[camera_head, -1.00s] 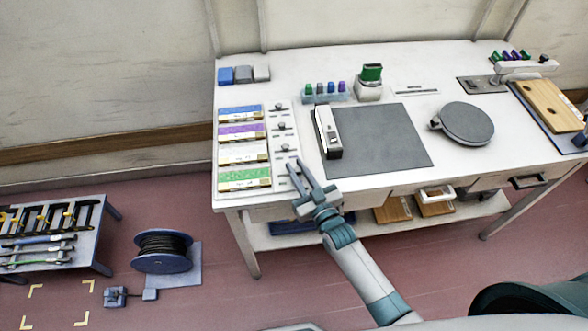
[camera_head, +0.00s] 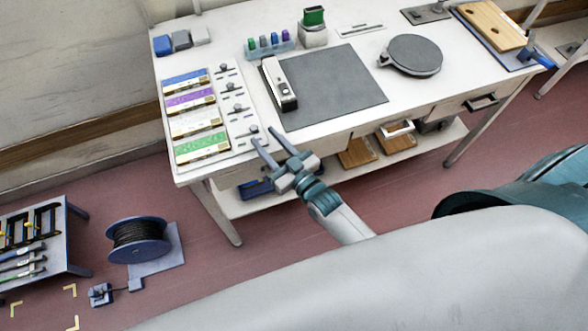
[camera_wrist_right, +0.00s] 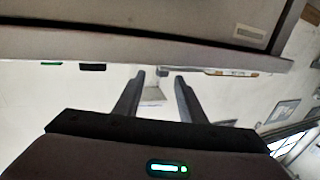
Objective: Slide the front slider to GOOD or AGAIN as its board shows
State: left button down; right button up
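The front board (camera_head: 202,146) is the green one, nearest the table's front left corner. Its markings are too small to read. The white slider plate (camera_head: 228,100) stands to the right of the boards, with small dark knobs in a column. The front slider (camera_head: 254,129) is the lowest knob, near the plate's right edge; its labels cannot be read. My right gripper (camera_head: 263,136) is open and empty, its fingertips close to the front slider, at the table's front edge. In the right wrist view its two fingers (camera_wrist_right: 160,75) are apart with nothing held between them. My left gripper is not in view.
A dark mat (camera_head: 330,90) with a white-and-black device (camera_head: 279,84) on it lies to the right of the slider plate. A round grey disc (camera_head: 412,55) stands further right. Drawers (camera_head: 482,101) line the table front. A cable spool (camera_head: 139,240) is on the floor.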

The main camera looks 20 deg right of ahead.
jog(key=b+v, duration=0.3)
jog(key=v, duration=0.8)
jog(key=shift+s+d, duration=0.25)
jog(key=shift+s, duration=0.05)
jog(key=s+d+f+g+h+b, duration=0.1)
jog(key=s+f+g, duration=0.2)
jog(key=f, duration=0.9)
jog(key=s+d+f+g+h+b, duration=0.1)
jog(key=s+d+f+g, duration=0.15)
jog(key=f, duration=0.95)
jog(key=s+d+f+g+h+b, duration=0.15)
jog(key=s+f, duration=0.25)
jog(key=f, duration=0.8)
jog(key=s+d+f+g, duration=0.2)
jog(key=s+f+g, duration=0.2)
jog(key=s+f, duration=0.6)
jog(key=s+d+f+g+h+b, duration=0.1)
jog(key=s+f+g, duration=0.4)
jog(key=s+f, duration=0.5)
jog(key=s+d, duration=0.1)
jog(key=s, duration=0.6)
jog(key=shift+s+d+f+m, duration=0.2)
jog(key=shift+d+m, duration=0.1)
jog(key=shift+m, duration=0.1)
